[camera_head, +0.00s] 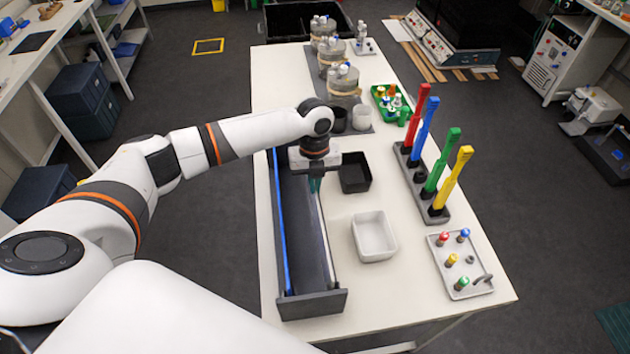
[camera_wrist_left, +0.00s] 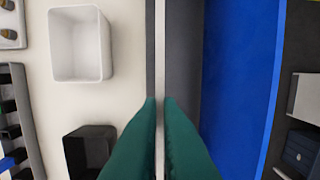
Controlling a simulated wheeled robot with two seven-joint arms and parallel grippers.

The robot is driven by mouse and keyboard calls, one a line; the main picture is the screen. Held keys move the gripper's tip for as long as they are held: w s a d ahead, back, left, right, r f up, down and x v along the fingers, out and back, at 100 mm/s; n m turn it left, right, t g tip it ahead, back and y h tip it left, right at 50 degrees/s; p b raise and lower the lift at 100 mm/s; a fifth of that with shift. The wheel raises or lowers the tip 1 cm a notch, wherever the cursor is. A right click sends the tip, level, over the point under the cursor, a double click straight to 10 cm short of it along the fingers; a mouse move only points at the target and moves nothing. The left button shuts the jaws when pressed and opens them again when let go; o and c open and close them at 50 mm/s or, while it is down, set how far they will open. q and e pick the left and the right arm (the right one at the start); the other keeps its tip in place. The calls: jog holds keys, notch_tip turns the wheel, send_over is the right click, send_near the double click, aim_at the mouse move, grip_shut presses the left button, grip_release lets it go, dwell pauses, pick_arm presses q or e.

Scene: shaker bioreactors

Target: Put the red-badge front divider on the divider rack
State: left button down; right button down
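A thin white-edged panel (camera_head: 325,240) stands lengthwise along the right side of a long dark tray (camera_head: 312,304). It shows as a narrow pale strip in the left wrist view (camera_wrist_left: 160,45). A blue panel (camera_head: 280,235) stands along the tray's left side and looks wide in the left wrist view (camera_wrist_left: 240,70). No red badge shows, so I cannot confirm which panel is the front divider. My left gripper (camera_head: 316,186) points down over the tray's right side. Its green fingers (camera_wrist_left: 160,102) close on both sides of the white edge. My right gripper is out of view.
A black bin (camera_head: 355,173) and a white bin (camera_head: 374,236) stand close right of the tray. Farther right are a block with several coloured handles (camera_head: 436,215) and a tray of small capped parts (camera_head: 461,282). Jars (camera_head: 343,85) stand at the back.

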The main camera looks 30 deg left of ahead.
pick_arm(q)
jog(key=shift+f, duration=0.3)
jog(key=c, duration=1.5)
grip_release()
jog(key=shift+c, duration=0.2)
jog(key=shift+r, duration=0.1)
jog(key=shift+w+r, duration=0.1)
jog(key=shift+r, duration=0.25)
notch_tip(320, 180, up, 11)
jog(key=b, duration=0.3)
jog(key=shift+w+a, duration=0.3)
jog(key=shift+w, duration=0.05)
